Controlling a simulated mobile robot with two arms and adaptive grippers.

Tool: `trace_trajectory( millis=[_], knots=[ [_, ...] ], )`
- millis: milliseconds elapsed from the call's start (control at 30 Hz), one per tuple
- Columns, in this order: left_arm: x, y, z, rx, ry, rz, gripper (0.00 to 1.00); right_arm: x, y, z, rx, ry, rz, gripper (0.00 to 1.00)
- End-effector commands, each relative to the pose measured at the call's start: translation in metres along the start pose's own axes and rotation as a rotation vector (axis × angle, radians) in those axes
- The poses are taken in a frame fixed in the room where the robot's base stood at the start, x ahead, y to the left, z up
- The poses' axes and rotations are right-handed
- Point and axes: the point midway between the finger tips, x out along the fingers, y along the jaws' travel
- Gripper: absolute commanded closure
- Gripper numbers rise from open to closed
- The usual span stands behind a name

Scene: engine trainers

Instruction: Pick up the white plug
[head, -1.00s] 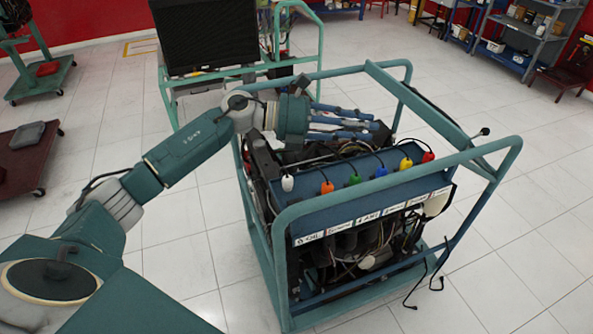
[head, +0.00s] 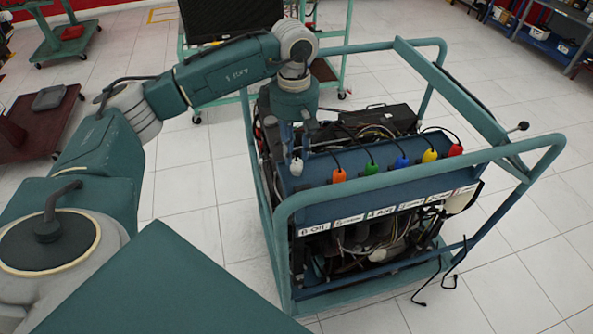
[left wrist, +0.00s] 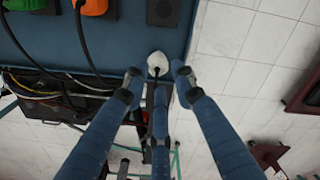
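The white plug (head: 296,167) sits at the left end of the blue panel (head: 372,179) on the engine trainer, with a black cable running from it. In the left wrist view the white plug (left wrist: 157,60) shows just beyond the fingertips, in the gap between them. My left gripper (head: 295,152) points down over the plug, its blue fingers spread apart; the fingertips (left wrist: 158,78) look close around it, but I cannot tell if they touch it. My right gripper is not in view.
Orange (head: 338,175), green (head: 371,167), blue (head: 401,162), yellow (head: 429,155) and red (head: 455,150) plugs stand along the same panel to the right. The teal frame rail (head: 420,179) runs in front. Cables and engine parts lie behind the panel.

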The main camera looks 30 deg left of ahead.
Motion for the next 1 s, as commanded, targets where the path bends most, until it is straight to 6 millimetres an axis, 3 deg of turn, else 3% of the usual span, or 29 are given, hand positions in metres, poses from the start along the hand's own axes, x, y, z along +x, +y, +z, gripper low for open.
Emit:
trace_trajectory(
  millis=[200,367,600,733,767,1000],
  knots=[
    [0.029,0.001,0.003,0.001,-0.002,-0.003,0.73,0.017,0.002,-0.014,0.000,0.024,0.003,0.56],
    [0.050,0.002,0.004,0.000,-0.003,0.000,0.73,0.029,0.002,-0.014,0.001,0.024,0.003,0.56],
    [0.050,0.002,0.003,-0.001,-0.002,0.000,0.73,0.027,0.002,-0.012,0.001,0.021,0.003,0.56],
    [0.049,0.002,0.003,-0.001,-0.002,0.000,0.97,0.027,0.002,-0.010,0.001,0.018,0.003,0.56],
    [0.049,0.002,0.003,-0.001,-0.002,0.000,1.00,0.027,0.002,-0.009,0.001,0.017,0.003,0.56],
    [0.049,0.002,0.003,-0.001,-0.002,0.000,1.00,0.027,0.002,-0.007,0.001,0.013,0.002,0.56]
  ],
)
